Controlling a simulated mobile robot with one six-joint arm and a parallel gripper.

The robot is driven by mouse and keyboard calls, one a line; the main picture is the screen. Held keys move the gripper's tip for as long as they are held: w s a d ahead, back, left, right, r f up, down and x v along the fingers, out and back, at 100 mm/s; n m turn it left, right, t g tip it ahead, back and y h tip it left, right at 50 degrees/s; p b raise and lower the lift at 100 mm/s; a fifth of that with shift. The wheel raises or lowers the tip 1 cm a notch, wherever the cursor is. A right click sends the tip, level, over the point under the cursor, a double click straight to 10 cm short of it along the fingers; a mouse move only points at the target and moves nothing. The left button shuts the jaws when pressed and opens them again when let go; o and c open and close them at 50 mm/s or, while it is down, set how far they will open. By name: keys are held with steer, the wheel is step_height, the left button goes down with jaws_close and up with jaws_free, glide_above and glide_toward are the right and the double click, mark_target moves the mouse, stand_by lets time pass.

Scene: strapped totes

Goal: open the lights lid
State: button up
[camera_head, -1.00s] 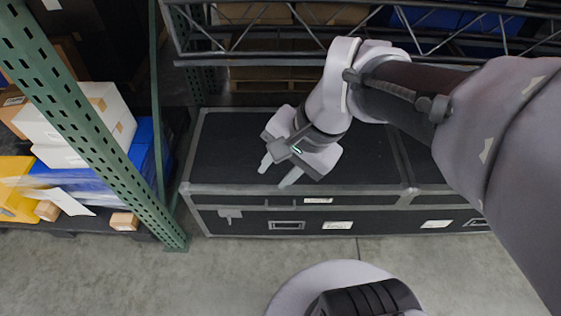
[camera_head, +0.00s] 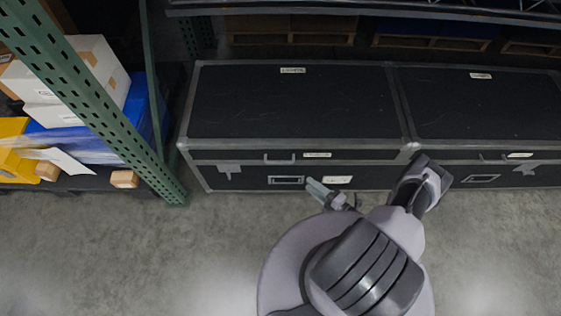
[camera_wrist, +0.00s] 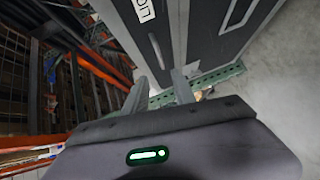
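Two black cases with grey metal edges stand side by side, both lids shut. The left lid (camera_head: 300,105) and the right lid (camera_head: 480,105) each carry a small white label on top; I cannot read which says lights. The left lid has a front handle (camera_head: 280,159), and the right lid has one too (camera_head: 492,158). My gripper (camera_head: 325,192) is low in front of the left case, near its front face. In the wrist view its two fingers (camera_wrist: 160,92) are apart with nothing between them. A handle (camera_wrist: 155,50) lies just beyond the fingertips, beside a partly visible label (camera_wrist: 143,10).
A green rack post (camera_head: 100,110) stands left of the left case, with white boxes (camera_head: 80,80) and a yellow item (camera_head: 15,155) behind it. A dark shelf beam (camera_head: 370,10) runs behind and above the cases. The concrete floor (camera_head: 120,250) in front is clear.

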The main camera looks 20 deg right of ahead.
mark_target(281, 162)
steer(key=b+x, duration=0.3)
steer(key=x, duration=1.3)
steer(key=shift+w+a+b, duration=0.15)
steer(key=shift+a+b, duration=0.05)
steer(key=shift+b, duration=0.15)
steer(key=shift+r, duration=0.1)
jaws_close()
